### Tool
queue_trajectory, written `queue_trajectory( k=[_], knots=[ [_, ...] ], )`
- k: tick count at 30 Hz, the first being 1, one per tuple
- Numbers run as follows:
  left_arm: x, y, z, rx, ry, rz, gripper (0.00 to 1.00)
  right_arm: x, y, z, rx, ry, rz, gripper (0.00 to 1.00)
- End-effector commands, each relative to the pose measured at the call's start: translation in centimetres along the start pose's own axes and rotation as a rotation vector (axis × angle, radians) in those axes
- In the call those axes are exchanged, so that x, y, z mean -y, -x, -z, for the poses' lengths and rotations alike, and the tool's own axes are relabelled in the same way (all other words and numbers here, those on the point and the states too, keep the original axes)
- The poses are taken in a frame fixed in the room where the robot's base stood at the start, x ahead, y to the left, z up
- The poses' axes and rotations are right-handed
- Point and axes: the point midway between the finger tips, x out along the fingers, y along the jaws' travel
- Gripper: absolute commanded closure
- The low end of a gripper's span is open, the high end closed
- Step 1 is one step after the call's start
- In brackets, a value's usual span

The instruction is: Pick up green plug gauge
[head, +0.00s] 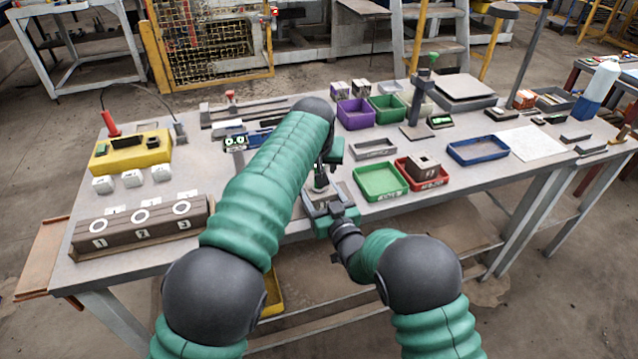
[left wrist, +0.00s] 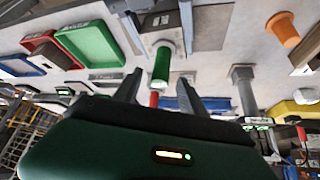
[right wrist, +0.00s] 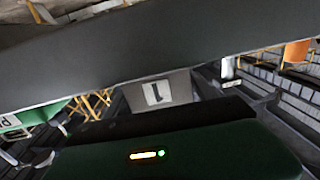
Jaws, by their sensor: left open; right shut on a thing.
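The green plug gauge (left wrist: 161,68) shows in the left wrist view as a green cylinder with a pale end and a red part behind it. It lies between the spread fingers of my left gripper (left wrist: 158,92), which is open; contact is not clear. In the head view my left gripper (head: 325,152) is partly hidden by its own arm, above the table's front part. My right gripper (head: 327,207) is just below it at the front edge, shut on a grey block (right wrist: 160,92) marked 1.
A green tray (head: 380,181) and a red tray (head: 433,182) holding a hollow block stand right of the grippers. A brown brick block (head: 140,231) with holes 1, 2, 3 and a yellow box (head: 130,158) are at left. A blue tray (head: 478,151) is further right.

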Motion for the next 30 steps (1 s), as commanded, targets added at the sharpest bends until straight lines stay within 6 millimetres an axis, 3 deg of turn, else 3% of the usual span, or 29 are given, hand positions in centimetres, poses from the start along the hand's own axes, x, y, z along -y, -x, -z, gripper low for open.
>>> queue_trajectory(
  k=[3, 9, 20, 30],
  knots=[
    [-0.02, -1.71, 0.05, 0.000, 0.000, 0.000, 0.51, 0.00, -0.01, 0.05, -0.001, 0.001, 0.000, 0.93],
    [-0.03, -1.76, 0.08, -0.002, 0.000, -0.001, 0.53, -0.01, 0.01, 0.04, -0.001, 0.001, 0.000, 0.93],
    [-0.03, -1.73, 0.08, -0.002, 0.000, -0.001, 1.00, -0.01, 0.01, 0.04, -0.001, 0.001, 0.000, 0.93],
    [-0.03, -1.71, 0.08, -0.002, 0.000, -0.001, 1.00, -0.01, 0.02, 0.04, 0.000, 0.001, 0.000, 0.93]
  ],
)
